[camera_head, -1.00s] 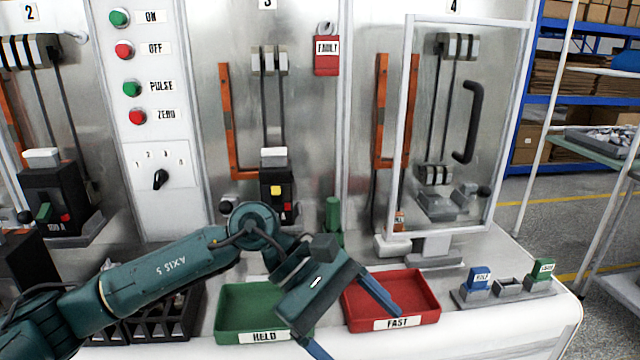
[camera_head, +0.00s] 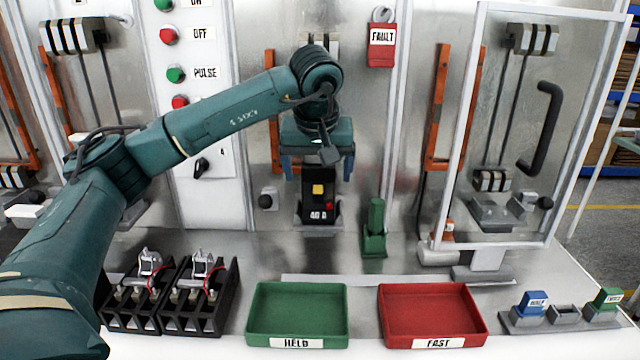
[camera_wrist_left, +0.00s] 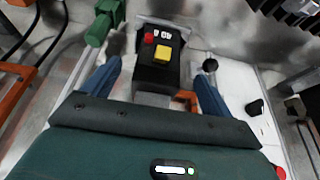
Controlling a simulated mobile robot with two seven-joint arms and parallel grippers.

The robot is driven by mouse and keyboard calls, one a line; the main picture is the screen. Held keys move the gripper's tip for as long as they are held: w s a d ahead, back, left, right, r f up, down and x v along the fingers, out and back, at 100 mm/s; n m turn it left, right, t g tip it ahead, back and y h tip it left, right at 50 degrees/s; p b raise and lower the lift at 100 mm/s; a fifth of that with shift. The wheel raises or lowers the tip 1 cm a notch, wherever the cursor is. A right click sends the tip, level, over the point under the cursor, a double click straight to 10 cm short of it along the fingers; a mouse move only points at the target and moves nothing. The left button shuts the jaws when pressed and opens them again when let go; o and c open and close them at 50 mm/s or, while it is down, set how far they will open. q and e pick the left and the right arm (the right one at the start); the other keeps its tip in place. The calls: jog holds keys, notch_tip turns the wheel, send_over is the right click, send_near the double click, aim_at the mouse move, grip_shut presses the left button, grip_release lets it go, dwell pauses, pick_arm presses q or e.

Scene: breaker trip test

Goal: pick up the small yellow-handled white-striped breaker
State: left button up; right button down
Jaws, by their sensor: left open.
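The small black breaker (camera_head: 318,205) with a yellow handle and a 40 A label stands upright in its grey holder in bay 3. A red button shows beside the handle. It also shows in the left wrist view (camera_wrist_left: 160,55). Its top is hidden behind my gripper in the head view, so I cannot see a white stripe. My left gripper (camera_head: 318,172) is open just above the breaker. Its blue fingers lie to either side of the breaker in the wrist view; I cannot tell whether they touch it. My right gripper is not in view.
A green tray (camera_head: 258,325) marked HELD and a red tray (camera_head: 480,325) marked FAST lie in front. A green post (camera_head: 375,230) stands right of the breaker, beyond it a framed clear door (camera_head: 455,130). Black terminal blocks (camera_head: 145,318) stand at left.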

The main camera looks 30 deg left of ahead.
aim_at(318, 161)
pick_arm(q)
jog(key=w+a, duration=0.1)
jog(key=w+a+p, duration=0.1)
jog(key=w, duration=0.1)
jog(key=w+a+p, duration=0.1)
jog(key=w, duration=0.1)
jog(key=shift+f, duration=0.6)
jog(key=c, duration=1.8)
jog(key=shift+r, duration=0.1)
grip_shut()
jog(key=shift+w, duration=0.1)
